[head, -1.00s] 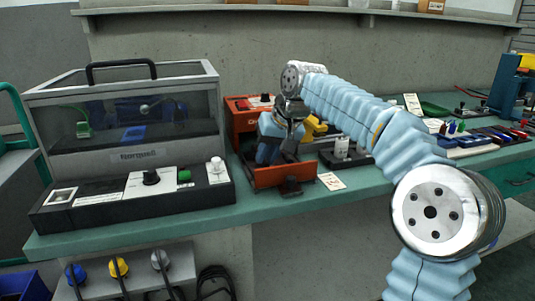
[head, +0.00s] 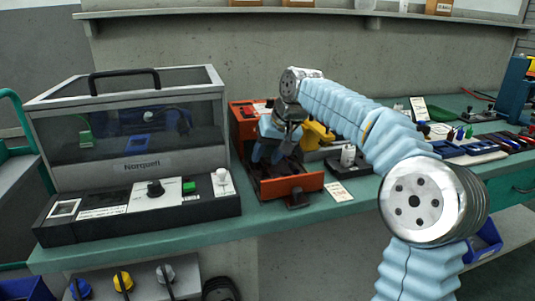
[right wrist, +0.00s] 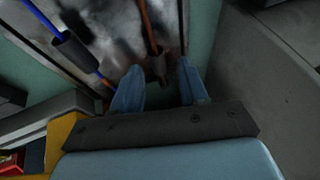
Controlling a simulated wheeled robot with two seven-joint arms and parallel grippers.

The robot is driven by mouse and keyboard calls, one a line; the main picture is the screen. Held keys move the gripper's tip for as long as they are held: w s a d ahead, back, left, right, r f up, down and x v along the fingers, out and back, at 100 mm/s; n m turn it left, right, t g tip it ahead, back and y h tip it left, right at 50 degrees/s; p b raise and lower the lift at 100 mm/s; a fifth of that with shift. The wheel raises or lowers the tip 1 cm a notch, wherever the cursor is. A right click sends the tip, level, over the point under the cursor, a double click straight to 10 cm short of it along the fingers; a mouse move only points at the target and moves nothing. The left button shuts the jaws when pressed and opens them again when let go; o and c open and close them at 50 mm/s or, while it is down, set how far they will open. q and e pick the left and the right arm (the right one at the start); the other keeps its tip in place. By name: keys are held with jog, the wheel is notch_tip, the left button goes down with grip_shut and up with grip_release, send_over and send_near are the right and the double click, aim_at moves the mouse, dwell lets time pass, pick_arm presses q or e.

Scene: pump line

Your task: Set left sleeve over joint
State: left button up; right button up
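My right gripper (head: 268,154) reaches down into the orange fixture (head: 292,187) on the bench. In the right wrist view its two blue fingers (right wrist: 160,84) stand apart. A dark sleeve (right wrist: 157,66) on an orange wire lies just beyond and between the fingertips; I see no clear contact. A second dark sleeve (right wrist: 78,52) sits on a blue wire to the left, outside the fingers. The joints cannot be made out, and I cannot tell which sleeve the task calls left. My left gripper is not in view.
A clear-sided tester box (head: 130,125) with a black handle stands left of the fixture. A yellow part (head: 318,133) and a black block (head: 348,160) are close on the right. A white card (head: 338,191) lies in front. Bench space right of the card is clear.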

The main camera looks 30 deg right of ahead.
jog(key=shift+r, duration=0.1)
jog(key=p+v, duration=0.2)
jog(key=v, duration=1.1)
jog(key=shift+r, duration=0.35)
jog(key=shift+s, duration=0.15)
